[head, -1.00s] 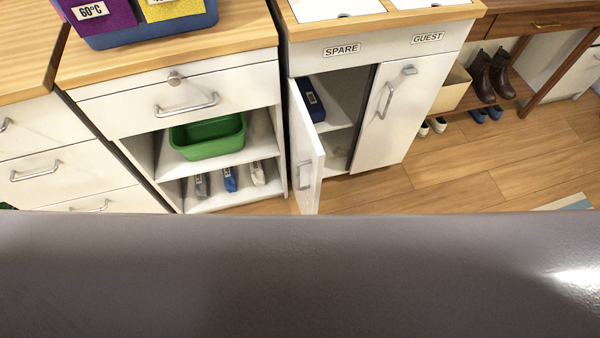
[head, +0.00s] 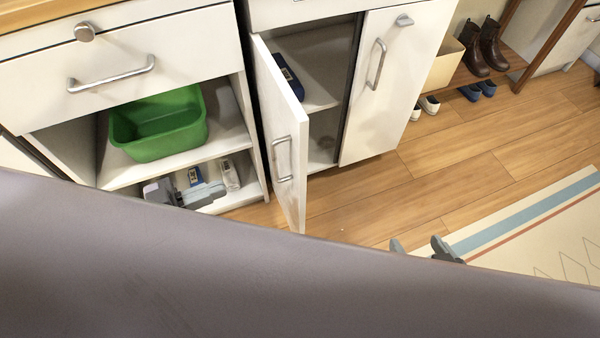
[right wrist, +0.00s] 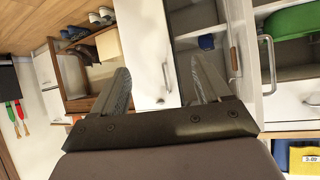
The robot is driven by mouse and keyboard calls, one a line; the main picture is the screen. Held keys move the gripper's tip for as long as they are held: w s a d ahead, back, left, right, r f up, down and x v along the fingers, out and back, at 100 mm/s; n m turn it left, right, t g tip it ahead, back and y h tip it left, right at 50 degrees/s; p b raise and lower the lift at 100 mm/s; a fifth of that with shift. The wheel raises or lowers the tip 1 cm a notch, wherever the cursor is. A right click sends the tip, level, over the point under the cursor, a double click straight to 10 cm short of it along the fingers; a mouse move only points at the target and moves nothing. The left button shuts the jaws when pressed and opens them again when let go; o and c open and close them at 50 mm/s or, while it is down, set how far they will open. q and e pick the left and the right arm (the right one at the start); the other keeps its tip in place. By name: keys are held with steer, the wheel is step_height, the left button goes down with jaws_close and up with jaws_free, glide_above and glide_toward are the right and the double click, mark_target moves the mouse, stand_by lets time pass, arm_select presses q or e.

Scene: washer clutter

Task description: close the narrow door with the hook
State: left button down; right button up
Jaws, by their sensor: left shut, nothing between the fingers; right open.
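The narrow white door (head: 278,130) stands open at the left side of the cabinet, its bar handle (head: 282,160) on the face toward the left. It also shows in the right wrist view (right wrist: 246,55). A small metal hook (head: 404,20) sits high on the closed right-hand door (head: 390,90); I see no hook on the open one. My left gripper (head: 215,190) is shut and empty, left of the open door, in front of the lower shelf. My right gripper (head: 422,248) is open and empty, right of the open door and apart from it, over the floor.
A green tub (head: 160,125) sits on the shelf at left, with small packets (head: 230,175) below. A blue box (head: 287,75) is inside the open cabinet. Boots (head: 490,48) and shoes stand at the right. Floor (head: 460,155) before the closed door is clear; a rug (head: 540,230) lies at lower right.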

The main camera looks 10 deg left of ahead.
arm_select(q)
steer(key=b, duration=0.3)
glide_toward(298, 161)
steer(key=shift+m+g+h, duration=0.3)
steer(key=shift+h, duration=0.1)
steer(key=x, duration=0.5)
steer(key=shift+w+d+f, duration=0.15)
steer(key=shift+w, duration=0.3)
steer(key=shift+w+d, duration=0.25)
steer(key=shift+d, duration=0.15)
arm_select(e)
steer(key=shift+w+a+r+t+y, duration=0.15)
steer(key=shift+w+a+t, duration=0.1)
steer(key=shift+a, duration=0.15)
steer(key=shift+w+a+r+t+y, duration=0.1)
steer(key=shift+w+a+t+y, duration=0.1)
steer(key=shift+a, duration=0.2)
steer(key=shift+n, duration=0.3)
arm_select(q)
steer(key=shift+w+d, duration=0.1)
